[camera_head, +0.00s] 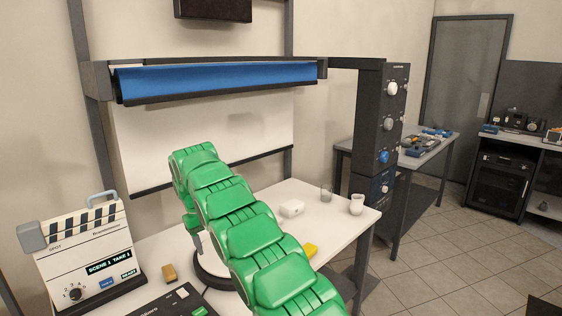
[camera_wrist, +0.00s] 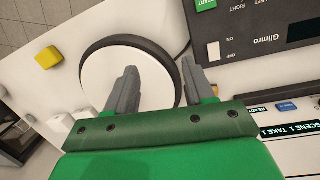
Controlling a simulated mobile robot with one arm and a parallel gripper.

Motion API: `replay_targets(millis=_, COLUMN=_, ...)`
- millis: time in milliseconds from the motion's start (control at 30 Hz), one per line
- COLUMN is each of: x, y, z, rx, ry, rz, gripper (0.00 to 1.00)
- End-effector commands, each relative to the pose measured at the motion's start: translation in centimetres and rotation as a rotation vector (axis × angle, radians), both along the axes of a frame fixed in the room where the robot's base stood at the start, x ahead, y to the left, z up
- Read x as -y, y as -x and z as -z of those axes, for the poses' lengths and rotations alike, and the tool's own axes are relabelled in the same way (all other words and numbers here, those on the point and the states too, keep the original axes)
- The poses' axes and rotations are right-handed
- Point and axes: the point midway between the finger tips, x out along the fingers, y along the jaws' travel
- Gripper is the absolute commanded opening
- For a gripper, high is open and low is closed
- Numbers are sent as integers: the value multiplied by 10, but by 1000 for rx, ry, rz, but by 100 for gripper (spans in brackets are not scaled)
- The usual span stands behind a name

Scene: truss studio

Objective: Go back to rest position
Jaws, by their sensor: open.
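My green arm (camera_head: 240,220) reaches from the bottom right over the white table (camera_head: 140,243), arching up and then down at its far end. My gripper (camera_wrist: 158,68) shows in the wrist view with its two grey fingers apart and nothing between them. It points down over a round white disc with a black rim (camera_wrist: 112,75). In the head view the gripper is mostly hidden by the arm, and only part of the disc's dark rim (camera_head: 209,279) shows beside it.
A clapperboard-like unit (camera_head: 85,257) stands at the left, with a tan block (camera_head: 169,272) near it. A dark control panel (camera_wrist: 245,35) lies beside the disc. A yellow block (camera_head: 310,250), white box (camera_head: 291,208), glass (camera_head: 326,193) and white cup (camera_head: 356,204) stand right. A blue roll (camera_head: 215,78) hangs behind.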

Motion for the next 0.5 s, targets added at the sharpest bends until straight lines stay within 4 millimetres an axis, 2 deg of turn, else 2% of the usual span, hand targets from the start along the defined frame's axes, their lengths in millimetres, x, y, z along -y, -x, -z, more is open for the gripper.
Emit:
replay_targets(millis=33, x=10, y=1, z=-11, rx=9, ry=4, rz=14, gripper=53)
replay_targets(millis=267, x=53, y=5, z=-44, rx=38, ry=17, rz=70, gripper=53)
replay_targets(millis=500, x=99, y=17, z=-76, rx=60, ry=26, rz=127, gripper=53)
